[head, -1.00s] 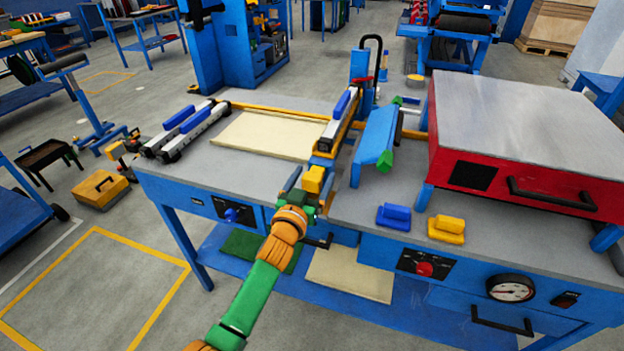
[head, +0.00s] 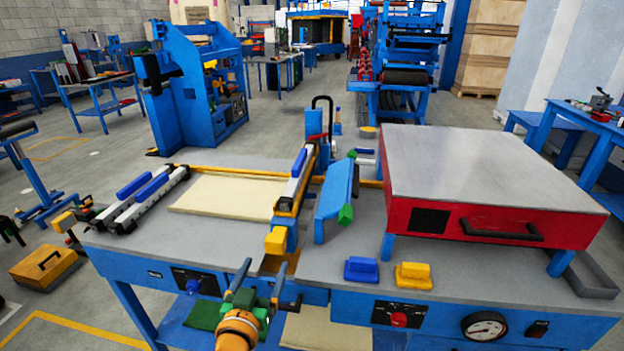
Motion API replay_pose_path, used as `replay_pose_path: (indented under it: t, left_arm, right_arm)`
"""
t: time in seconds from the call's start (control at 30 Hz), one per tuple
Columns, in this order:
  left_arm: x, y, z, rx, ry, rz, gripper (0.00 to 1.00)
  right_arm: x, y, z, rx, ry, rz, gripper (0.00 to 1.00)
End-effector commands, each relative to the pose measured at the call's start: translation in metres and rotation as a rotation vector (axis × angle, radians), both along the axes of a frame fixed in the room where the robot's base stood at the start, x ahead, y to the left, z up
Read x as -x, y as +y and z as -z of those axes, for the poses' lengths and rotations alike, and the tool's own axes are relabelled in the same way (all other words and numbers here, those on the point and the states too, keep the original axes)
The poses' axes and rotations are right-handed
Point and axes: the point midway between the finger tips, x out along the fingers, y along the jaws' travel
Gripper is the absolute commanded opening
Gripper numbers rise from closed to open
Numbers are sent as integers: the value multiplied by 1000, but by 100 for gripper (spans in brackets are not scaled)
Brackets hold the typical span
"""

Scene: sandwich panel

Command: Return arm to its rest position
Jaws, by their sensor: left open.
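My left gripper (head: 264,266) is at the bottom of the head view, at the front edge of the workbench (head: 330,262). Its two fingers point toward the bench and stand apart, with nothing seen between them. The orange and green wrist is below them; the rest of the arm is cut off by the frame. A yellow block (head: 276,240) on the front end of the blue and yellow rail (head: 298,185) is just beyond the fingertips, apart from them in the picture. My right gripper is not in view.
A cream panel (head: 225,196) and white bars with blue handles (head: 145,200) lie on the bench's left. A red press box (head: 480,190) stands on the right. Blue (head: 361,270) and yellow (head: 413,276) blocks sit near the front edge.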

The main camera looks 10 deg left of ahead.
Motion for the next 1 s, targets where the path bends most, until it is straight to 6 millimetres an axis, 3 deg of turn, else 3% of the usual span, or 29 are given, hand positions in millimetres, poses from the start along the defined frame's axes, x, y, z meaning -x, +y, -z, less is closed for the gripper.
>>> replay_pose_path:
  t: [0.13,0.3,0.43,0.63,0.8,1.0]
  left_arm:
    - [57,16,65,-26,344,-59,85]
    - [134,17,115,-64,695,-36,85]
    - [188,13,134,-90,905,13,85]
    - [267,4,144,-131,1181,122,85]
    - [261,3,195,-133,1215,124,85]
    - [267,3,259,-137,1253,131,85]
  right_arm:
    - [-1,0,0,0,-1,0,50]
    - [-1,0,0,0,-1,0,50]
    - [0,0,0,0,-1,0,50]
    - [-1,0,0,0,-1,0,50]
    - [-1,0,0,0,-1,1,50]
    - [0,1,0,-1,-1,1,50]
